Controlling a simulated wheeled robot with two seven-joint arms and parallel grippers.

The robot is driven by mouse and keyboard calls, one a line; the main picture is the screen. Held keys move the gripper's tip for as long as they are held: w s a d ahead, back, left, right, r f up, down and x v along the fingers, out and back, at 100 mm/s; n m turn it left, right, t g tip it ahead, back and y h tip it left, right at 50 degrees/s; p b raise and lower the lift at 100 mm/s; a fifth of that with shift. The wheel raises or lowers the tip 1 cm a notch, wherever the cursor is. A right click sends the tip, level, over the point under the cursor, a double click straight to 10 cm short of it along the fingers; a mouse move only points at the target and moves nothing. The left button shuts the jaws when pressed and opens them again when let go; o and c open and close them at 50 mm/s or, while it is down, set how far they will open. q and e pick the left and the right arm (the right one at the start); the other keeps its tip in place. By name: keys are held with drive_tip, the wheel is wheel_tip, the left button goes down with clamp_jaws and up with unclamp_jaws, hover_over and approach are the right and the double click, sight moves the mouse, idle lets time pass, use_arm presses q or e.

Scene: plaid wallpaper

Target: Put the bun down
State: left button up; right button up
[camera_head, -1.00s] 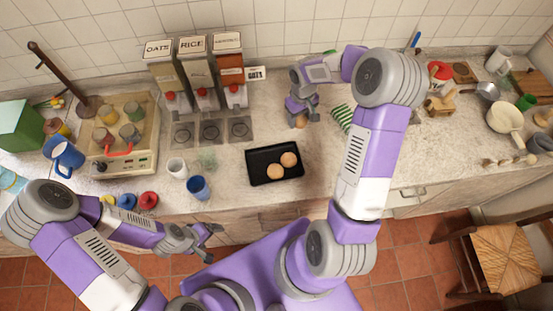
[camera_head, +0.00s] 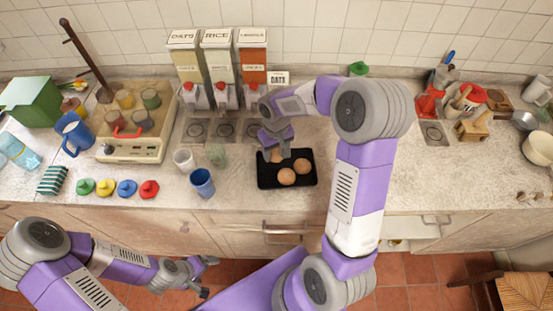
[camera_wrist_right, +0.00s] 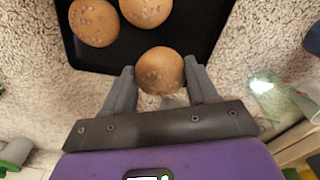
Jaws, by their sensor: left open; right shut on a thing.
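My right gripper (camera_head: 277,152) is shut on a brown speckled bun (camera_wrist_right: 160,70), with one finger on each side of it. It is at the back left part of a black tray (camera_head: 263,178). In the right wrist view the held bun overlaps the tray's edge (camera_wrist_right: 85,64); I cannot tell whether it touches the tray. Two other buns lie on the tray, a front bun (camera_head: 287,176) and a right bun (camera_head: 302,166). My left gripper (camera_head: 208,276) is open and empty, low in front of the counter.
A blue cup (camera_head: 202,183), a white cup (camera_head: 184,160) and a clear glass (camera_head: 217,155) stand left of the tray. Cereal dispensers (camera_head: 218,68) stand behind it. The counter right of the tray is partly hidden by my right arm.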

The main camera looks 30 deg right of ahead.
sight(276, 158)
wheel_tip(276, 158, down, 3)
drive_tip(key=shift+s+f, duration=0.1)
drive_tip(key=shift+f, duration=0.3)
drive_tip(key=shift+b, duration=0.3)
drive_tip(key=shift+f, duration=0.15)
drive_tip(key=o, duration=1.1)
drive_tip(key=shift+o, duration=0.2)
